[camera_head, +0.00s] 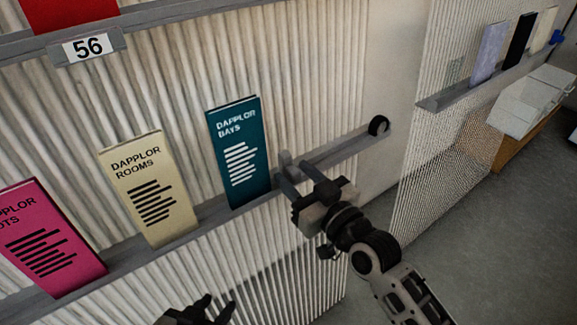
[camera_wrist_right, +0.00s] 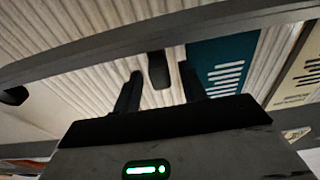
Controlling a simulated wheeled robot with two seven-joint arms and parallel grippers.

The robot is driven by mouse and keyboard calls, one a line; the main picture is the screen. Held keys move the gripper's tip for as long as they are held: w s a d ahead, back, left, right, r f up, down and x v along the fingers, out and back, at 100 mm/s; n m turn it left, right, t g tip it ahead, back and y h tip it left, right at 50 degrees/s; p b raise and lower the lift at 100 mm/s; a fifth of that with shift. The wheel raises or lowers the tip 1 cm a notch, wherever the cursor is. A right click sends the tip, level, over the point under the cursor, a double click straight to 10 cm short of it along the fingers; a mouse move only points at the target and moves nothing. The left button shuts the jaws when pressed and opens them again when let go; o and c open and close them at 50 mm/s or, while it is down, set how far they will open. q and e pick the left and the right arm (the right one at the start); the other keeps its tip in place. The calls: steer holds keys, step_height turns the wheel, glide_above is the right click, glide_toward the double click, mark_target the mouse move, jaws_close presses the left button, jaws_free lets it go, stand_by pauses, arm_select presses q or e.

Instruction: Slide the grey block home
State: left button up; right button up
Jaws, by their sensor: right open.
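The grey block (camera_head: 285,159) is a small upright piece at the ledge, right of the teal booklet. In the right wrist view the grey block (camera_wrist_right: 159,70) shows between my fingers, with a gap on each side. My right gripper (camera_head: 296,177) is open at the ledge, its fingertips close to the block; it also shows in the right wrist view (camera_wrist_right: 160,88). I cannot tell whether it touches the block. My left gripper (camera_head: 214,307) is at the bottom edge, away from the ledge, with its fingers apart. Its lower part is cut off.
The grey ledge (camera_head: 345,149) runs along the ribbed wall and ends near a black ring (camera_head: 379,126). Teal (camera_head: 239,150), cream (camera_head: 150,187) and magenta (camera_head: 47,239) booklets stand on it. A second ledge (camera_head: 450,96) and a white box (camera_head: 522,105) are at the right.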

arm_select(q)
steer(key=shift+f, duration=0.1)
arm_select(e)
steer(key=shift+x, duration=1.5)
steer(key=shift+c, duration=0.3)
